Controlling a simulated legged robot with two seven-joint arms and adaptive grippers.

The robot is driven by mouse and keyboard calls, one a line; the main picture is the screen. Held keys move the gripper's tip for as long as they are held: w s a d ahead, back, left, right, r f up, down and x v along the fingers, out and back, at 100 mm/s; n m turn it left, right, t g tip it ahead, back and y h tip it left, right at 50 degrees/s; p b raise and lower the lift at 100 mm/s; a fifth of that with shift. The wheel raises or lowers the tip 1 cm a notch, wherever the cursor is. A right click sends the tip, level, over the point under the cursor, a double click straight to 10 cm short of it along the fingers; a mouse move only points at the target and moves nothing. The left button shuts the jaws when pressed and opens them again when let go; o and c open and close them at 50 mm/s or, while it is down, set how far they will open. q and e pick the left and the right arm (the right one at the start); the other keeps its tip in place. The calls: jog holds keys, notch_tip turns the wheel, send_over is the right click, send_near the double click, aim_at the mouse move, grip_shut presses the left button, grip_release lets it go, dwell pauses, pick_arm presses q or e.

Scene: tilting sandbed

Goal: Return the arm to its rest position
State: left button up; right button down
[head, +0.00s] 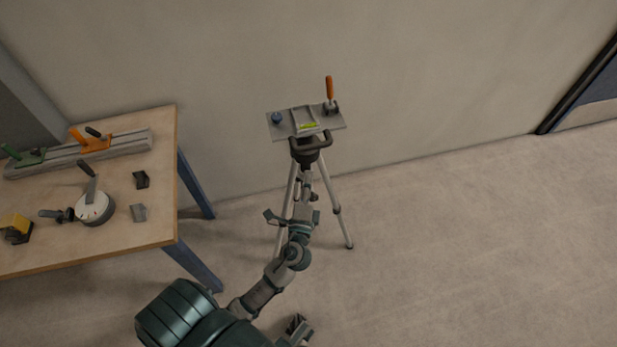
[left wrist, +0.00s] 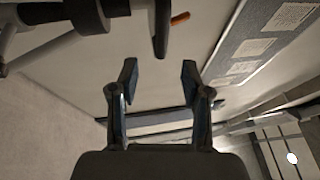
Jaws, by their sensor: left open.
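My left arm comes up from the bottom of the head view. Its left gripper (head: 292,216) is in front of the tripod (head: 337,212), below the tripod's head, with its fingers spread and nothing between them. In the left wrist view the left gripper (left wrist: 158,76) is open and empty. The tripod's grey top plate (head: 284,130) is above the gripper in the head view and carries an orange-handled clamp (head: 329,90) and a blue knob (head: 277,117). The orange handle (left wrist: 180,18) also shows in the left wrist view.
A wooden table (head: 75,250) stands at left with a grey rail (head: 130,145), a round white-topped tool (head: 95,208), a yellow-and-black item (head: 17,229) and small dark blocks. A wall is behind the tripod. The floor (head: 470,240) at right is clear.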

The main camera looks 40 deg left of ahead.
dwell(0.3)
pick_arm(q)
jog(key=s+d+f+n+g+h+p, duration=0.1)
jog(key=s+f+n+g+h+p, duration=0.15)
jog(key=f, duration=0.65)
jog(key=s+d+f+n+g+h+p, duration=0.1)
jog(key=s+f+g, duration=0.2)
jog(key=f, duration=0.6)
jog(key=s+d+f+n+g+h+p, duration=0.1)
jog(key=s+f+n+g+h, duration=0.15)
jog(key=f, duration=0.65)
jog(key=s+d+f+n+g+h+p, duration=0.1)
jog(key=s+d+f+n+g, duration=0.1)
jog(key=s+f, duration=0.5)
jog(key=s+d+f+n+g+h+p, duration=0.2)
jog(key=s+f+g, duration=0.4)
jog(key=s, duration=0.9)
jog(key=shift+s+d+f+n, duration=0.2)
jog(key=shift+d+f+n, duration=0.6)
jog(key=shift+d, duration=0.3)
pick_arm(e)
jog(key=s+f, duration=0.2)
jog(key=f, duration=0.8)
jog(key=s+f+g, duration=0.1)
jog(key=s+f, duration=0.1)
jog(key=f, duration=0.8)
jog(key=shift+d, duration=0.2)
jog(key=shift+f, duration=0.1)
